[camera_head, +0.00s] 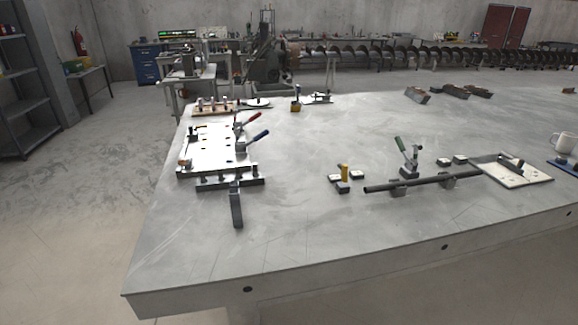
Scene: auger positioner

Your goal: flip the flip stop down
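What looks like the flip stop (236,207) is a dark flat bar at the front of the fixture on the left half of the table. Its upper end meets a dark rail (208,184) and the bar extends toward the table's front. At this size I cannot tell whether it is raised or lying flat. The rail runs along the front of a bright fixture plate (210,155). Toggle clamps with a red handle (252,118) and a blue handle (257,136) stand at the plate's right side. My gripper is not in view.
A grey table (290,235) fills the middle. A tray (535,178) and mug (565,142) are far right. The front left tabletop is clear.

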